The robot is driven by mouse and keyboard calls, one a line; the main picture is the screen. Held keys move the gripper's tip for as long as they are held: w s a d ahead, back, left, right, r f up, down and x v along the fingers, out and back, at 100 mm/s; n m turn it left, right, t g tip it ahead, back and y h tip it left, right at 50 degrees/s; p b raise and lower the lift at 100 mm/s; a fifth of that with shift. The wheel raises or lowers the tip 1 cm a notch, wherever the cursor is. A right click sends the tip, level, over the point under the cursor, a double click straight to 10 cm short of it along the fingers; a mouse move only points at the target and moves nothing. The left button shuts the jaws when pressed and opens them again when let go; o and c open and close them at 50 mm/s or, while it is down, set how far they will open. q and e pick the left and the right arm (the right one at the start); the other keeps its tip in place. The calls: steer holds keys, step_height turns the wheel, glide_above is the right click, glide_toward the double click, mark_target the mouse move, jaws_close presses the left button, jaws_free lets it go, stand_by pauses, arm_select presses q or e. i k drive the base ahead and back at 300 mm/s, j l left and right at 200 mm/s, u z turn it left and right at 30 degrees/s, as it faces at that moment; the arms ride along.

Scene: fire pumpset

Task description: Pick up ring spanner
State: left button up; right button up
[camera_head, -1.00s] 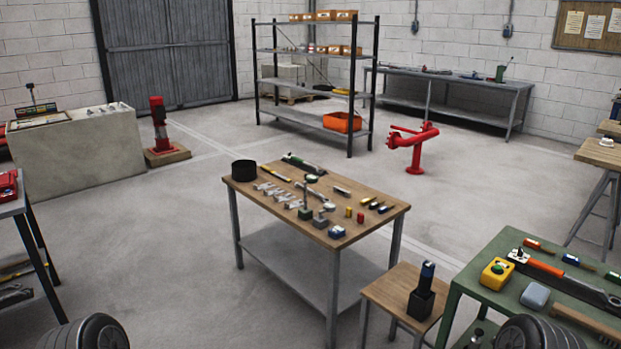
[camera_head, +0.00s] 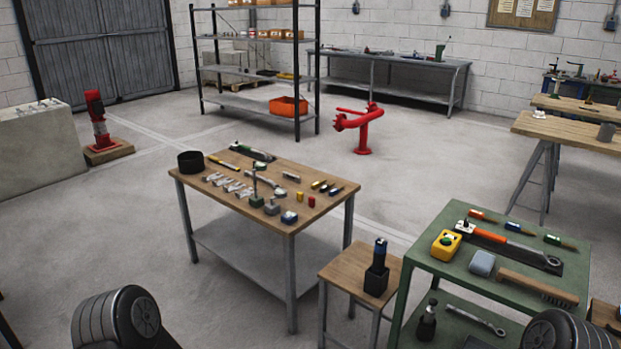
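A silver spanner (camera_head: 476,320) lies on the lower shelf of the green bench at the lower right, with what looks like a ring at its right end. On the bench's green top (camera_head: 463,213) lies a long tool with an orange handle (camera_head: 484,234) and a ring-like end at the right, on a dark strip. I cannot tell for sure which of these is the ring spanner. Neither gripper is in view. Only dark rounded parts of my arms show at the bottom left and bottom right.
The green top also holds a yellow device (camera_head: 446,243), a grey-blue box (camera_head: 481,263), a brush (camera_head: 537,287) and several screwdriver-like tools. A small stool (camera_head: 344,274) carries a dark block with a blue-topped tool. A wooden table (camera_head: 318,212) full of small parts stands left. Floor between is clear.

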mark_target(246, 173)
steer(key=i+j+z, duration=0.15)
steer(key=z, duration=0.2)
steer(key=i+j+z, duration=0.1)
steer(key=j+z, duration=0.25)
steer(key=i+j+z, duration=0.1)
steer(key=j+z, duration=0.25)
steer(key=i+j+z, duration=0.15)
steer(key=j+z, duration=0.2)
steer(key=j, duration=1.2)
steer(key=j+z, duration=0.3)
steer(key=j, duration=2.1)
steer(key=k+j, duration=0.1)
steer(key=j, duration=0.75)
